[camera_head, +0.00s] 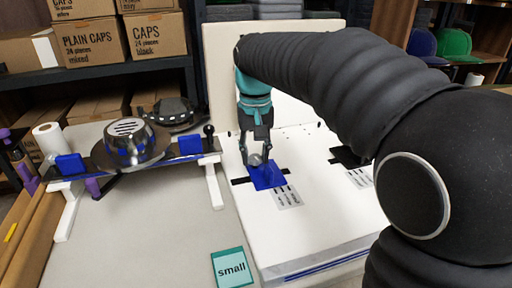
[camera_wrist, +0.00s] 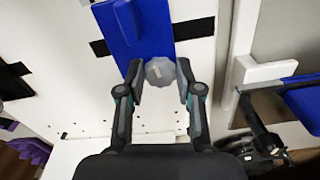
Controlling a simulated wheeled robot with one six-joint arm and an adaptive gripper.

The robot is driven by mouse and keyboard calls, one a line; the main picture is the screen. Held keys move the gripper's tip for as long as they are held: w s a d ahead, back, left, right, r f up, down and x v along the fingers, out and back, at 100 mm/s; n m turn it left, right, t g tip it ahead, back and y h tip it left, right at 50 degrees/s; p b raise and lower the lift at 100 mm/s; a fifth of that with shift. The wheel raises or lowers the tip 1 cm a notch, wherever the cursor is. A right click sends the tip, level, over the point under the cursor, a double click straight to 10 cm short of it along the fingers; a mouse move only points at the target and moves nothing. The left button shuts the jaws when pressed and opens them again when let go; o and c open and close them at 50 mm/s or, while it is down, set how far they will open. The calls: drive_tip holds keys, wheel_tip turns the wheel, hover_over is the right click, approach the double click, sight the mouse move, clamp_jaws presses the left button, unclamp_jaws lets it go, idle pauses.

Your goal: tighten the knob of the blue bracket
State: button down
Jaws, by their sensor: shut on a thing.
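The blue bracket (camera_head: 268,176) sits on the flat white board (camera_head: 313,222), over a black strip. It also shows at the top of the wrist view (camera_wrist: 138,32). Its grey knob (camera_wrist: 160,71) is at the bracket's end nearest my gripper and carries a pale mark on top. My gripper (camera_wrist: 159,78) is shut on the knob, one finger on each side. In the head view my gripper (camera_head: 257,152) reaches down to the knob (camera_head: 255,160), which is partly hidden by the fingers.
A white stand with blue pads (camera_head: 190,145) and a metal cap-shaped form (camera_head: 130,142) stands at the left. A teal card reading "small" (camera_head: 231,268) lies in front. A black bracket (camera_head: 346,157) is on the board's right. Boxes (camera_head: 95,44) fill the back shelf.

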sight(256, 158)
drive_tip(key=shift+m, duration=0.6)
drive_tip(key=c, duration=0.8)
unclamp_jaws()
drive_tip(key=shift+o, duration=0.2)
drive_tip(key=shift+r, duration=0.1)
wheel_tip(256, 158, up, 12)
